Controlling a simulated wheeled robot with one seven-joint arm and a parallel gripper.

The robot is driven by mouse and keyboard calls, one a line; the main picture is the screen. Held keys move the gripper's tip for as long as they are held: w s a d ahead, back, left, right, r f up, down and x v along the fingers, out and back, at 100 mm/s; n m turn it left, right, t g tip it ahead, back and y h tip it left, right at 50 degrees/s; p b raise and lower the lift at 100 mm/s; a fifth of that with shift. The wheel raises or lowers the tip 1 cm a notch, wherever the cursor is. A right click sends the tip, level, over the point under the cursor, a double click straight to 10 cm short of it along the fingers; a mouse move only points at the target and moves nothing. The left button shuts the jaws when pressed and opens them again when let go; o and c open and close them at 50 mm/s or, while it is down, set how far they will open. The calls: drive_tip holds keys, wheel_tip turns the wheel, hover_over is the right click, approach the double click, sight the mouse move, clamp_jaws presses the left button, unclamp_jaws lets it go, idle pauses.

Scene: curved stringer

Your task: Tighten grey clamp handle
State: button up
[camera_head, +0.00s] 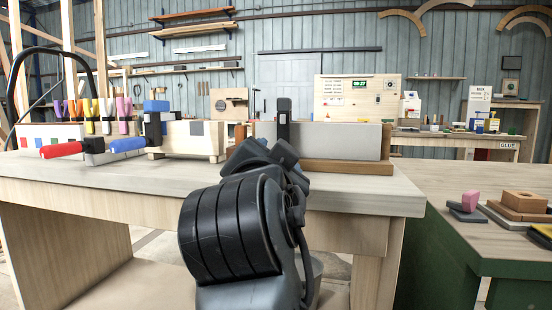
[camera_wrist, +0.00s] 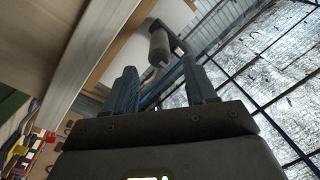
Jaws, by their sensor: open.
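A dark grey clamp handle (camera_wrist: 158,48) shows in the wrist view as a short cylinder, just beyond and between my fingertips. It joins a dark bar beside a pale board (camera_wrist: 115,42). My gripper (camera_wrist: 163,78) is open, with one finger on each side of the picture's middle and nothing seen between them; contact with the handle cannot be told. In the head view, a dark upright clamp part (camera_head: 283,118) stands at the long grey-faced piece (camera_head: 335,140) on the workbench. My arm hides the clamp's lower part, and the fingertips are not clearly seen there.
On the workbench (camera_head: 400,197), a wooden block form (camera_head: 190,140) with a blue-and-black clamp, red (camera_head: 60,150) and blue handles (camera_head: 127,145), and several coloured spring clamps (camera_head: 105,115) stand left. A green-sided table (camera_head: 440,240) holding blocks stands right. The bench's front left top is clear.

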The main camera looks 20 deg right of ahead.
drive_tip(key=v, duration=0.6)
drive_tip(key=shift+s+b, duration=0.25)
drive_tip(key=shift+b, duration=0.15)
drive_tip(key=shift+a, duration=0.1)
drive_tip(key=s+d+f+n+t+y, duration=0.1)
drive_tip(key=s+f+n+y, duration=0.15)
drive_tip(key=f+n, duration=0.6)
drive_tip(key=s+d+f+n+t+y, duration=0.1)
drive_tip(key=s+d+f+n+y, duration=0.2)
drive_tip(key=f, duration=1)
drive_tip(key=s+d+f+n+g+y, duration=0.1)
drive_tip(key=s+f+n+y, duration=0.1)
drive_tip(key=s+f, duration=0.6)
drive_tip(key=s+d+f+n+g+y, duration=0.1)
drive_tip(key=s+f+g+y, duration=0.3)
drive_tip(key=s, duration=0.7)
drive_tip(key=s+r+m+t+h, duration=0.1)
drive_tip(key=s+t+h, duration=0.1)
drive_tip(key=s, duration=1.1)
wheel_tip(320, 180, up, 25)
drive_tip(key=p, duration=2.5)
drive_tip(key=shift+d, duration=0.4)
